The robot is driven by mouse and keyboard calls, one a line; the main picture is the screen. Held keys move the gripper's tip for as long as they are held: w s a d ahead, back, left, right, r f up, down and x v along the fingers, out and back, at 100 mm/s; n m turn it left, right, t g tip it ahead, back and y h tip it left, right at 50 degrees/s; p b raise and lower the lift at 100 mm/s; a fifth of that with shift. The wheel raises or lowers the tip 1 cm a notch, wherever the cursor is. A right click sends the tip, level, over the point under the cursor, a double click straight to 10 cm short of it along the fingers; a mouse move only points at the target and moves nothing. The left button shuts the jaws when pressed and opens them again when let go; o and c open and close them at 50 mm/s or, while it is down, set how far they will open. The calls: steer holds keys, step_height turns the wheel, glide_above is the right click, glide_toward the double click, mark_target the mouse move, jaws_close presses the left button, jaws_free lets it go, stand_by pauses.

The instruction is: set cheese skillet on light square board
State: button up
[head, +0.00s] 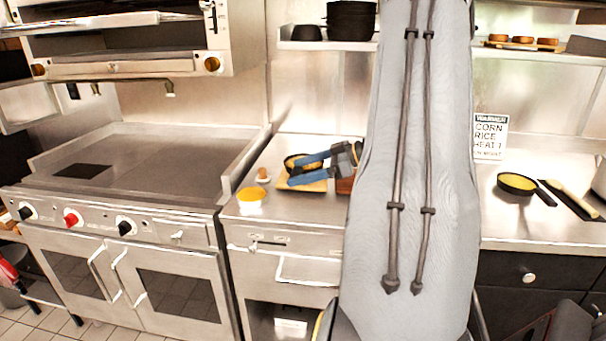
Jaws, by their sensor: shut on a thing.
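My gripper (293,171), with blue fingers, reaches in from the right over the counter left of my arm. It is shut on a small dark skillet (291,162), which is partly hidden by the fingers. A little yellow shows inside this skillet. The skillet is at a light square board (314,187) on the counter; I cannot tell whether it rests on the board or is just above it. A second dark skillet (517,184) with a yellow filling stands on the right counter, its handle pointing right.
A yellow-orange bowl (251,200) and a small egg-like item (263,175) stand left of the board. A flat griddle (140,165) lies further left. A dark board (568,200) with a pale utensil lies at right. My arm hides the middle counter.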

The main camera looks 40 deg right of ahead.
steer(key=shift+f, duration=0.9)
steer(key=o, duration=2)
steer(key=b+v, duration=0.3)
steer(key=v, duration=0.9)
steer(key=shift+b, duration=0.35)
